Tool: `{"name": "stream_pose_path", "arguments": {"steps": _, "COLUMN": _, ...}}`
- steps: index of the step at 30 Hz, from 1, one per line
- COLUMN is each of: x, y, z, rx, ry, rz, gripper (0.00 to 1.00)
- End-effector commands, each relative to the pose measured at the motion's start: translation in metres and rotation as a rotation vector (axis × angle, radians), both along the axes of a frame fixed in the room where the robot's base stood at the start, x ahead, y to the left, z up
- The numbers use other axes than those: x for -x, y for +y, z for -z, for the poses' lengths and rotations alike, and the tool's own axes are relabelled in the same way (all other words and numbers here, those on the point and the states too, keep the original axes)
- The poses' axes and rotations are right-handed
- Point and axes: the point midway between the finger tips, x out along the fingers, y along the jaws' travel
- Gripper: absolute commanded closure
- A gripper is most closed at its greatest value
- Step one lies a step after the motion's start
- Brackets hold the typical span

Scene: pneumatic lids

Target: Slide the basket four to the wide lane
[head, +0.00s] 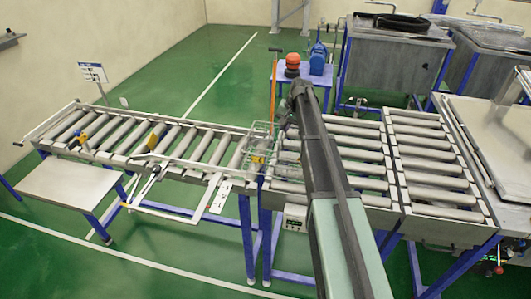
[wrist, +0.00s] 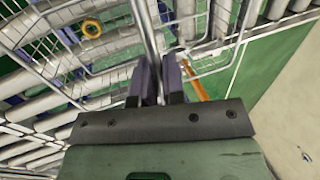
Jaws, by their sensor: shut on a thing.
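A wire basket (head: 262,136) stands on the rollers near the middle of the conveyor, where the left and right roller sections meet. In the wrist view the wire basket (wrist: 60,50) fills the upper left. My gripper (head: 286,122) is at the basket's right side in the head view, and my arm hides part of the rollers there. In the wrist view my gripper (wrist: 160,78) is shut on an upright metal bar of the basket. No number is readable on the basket, and no lane label is readable.
The left roller section (head: 190,142) has small yellow-marked fittings. Two roller lanes lie at the right, one (head: 350,142) behind my arm and another (head: 432,168) beyond it. An orange pole (head: 272,85) stands behind the basket. A small table (head: 284,73) holds blue and orange items.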

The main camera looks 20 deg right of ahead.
Motion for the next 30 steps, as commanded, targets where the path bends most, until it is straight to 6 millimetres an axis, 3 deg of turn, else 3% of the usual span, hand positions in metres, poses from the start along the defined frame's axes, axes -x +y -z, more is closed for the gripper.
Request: {"name": "stream_pose_path", "arguments": {"steps": 30, "x": 0.04, "y": -0.066, "z": 0.0, "rx": 0.0, "ry": 0.0, "rz": 0.0, "gripper": 1.0}}
